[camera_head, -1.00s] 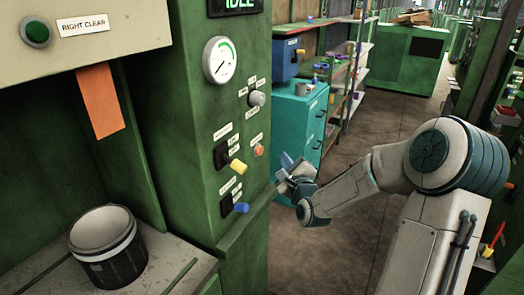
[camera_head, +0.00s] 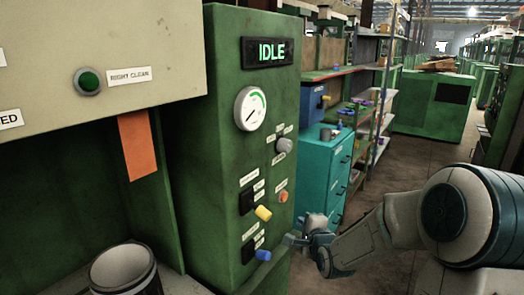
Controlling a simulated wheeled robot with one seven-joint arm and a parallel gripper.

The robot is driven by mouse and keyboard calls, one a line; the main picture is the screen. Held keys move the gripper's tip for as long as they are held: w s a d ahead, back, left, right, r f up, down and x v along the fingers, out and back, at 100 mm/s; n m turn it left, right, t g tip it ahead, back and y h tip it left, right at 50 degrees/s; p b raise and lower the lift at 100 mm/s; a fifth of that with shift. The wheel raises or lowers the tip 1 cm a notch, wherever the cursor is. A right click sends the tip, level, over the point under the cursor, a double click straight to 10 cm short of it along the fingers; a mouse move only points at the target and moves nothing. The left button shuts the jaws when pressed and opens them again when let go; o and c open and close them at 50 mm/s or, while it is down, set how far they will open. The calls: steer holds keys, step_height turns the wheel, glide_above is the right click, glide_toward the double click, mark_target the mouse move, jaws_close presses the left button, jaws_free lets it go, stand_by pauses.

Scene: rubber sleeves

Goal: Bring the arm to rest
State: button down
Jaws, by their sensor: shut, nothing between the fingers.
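My arm (camera_head: 405,222) reaches in from the lower right, bent, with its end low beside the green machine panel. My gripper (camera_head: 290,240) is small in view, near the panel's right edge and close to the blue knob (camera_head: 263,255). I cannot tell whether it touches the panel. I see nothing held in it. Part of the arm's lower link is cut off by the bottom edge.
The green panel (camera_head: 190,200) carries an IDLE display (camera_head: 268,51), a gauge (camera_head: 250,108) and a yellow knob (camera_head: 263,213). A dark cylinder (camera_head: 125,272) stands at lower left. A teal cabinet (camera_head: 324,165) stands behind my gripper. An aisle floor (camera_head: 405,160) lies beyond.

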steer(key=s+d+r+n+g+h, duration=0.1)
steer(key=s+n+g, duration=0.5)
steer(key=s, duration=1)
steer(key=s+r+n+g+h, duration=0.1)
steer(key=s+n+g, duration=0.5)
steer(key=s+n, duration=0.5)
steer(key=s, duration=0.4)
steer(key=shift+s+d+n+h, duration=0.3)
steer(key=shift+s+d+n, duration=0.05)
steer(key=shift+s+n, duration=0.05)
steer(key=shift+a, duration=0.1)
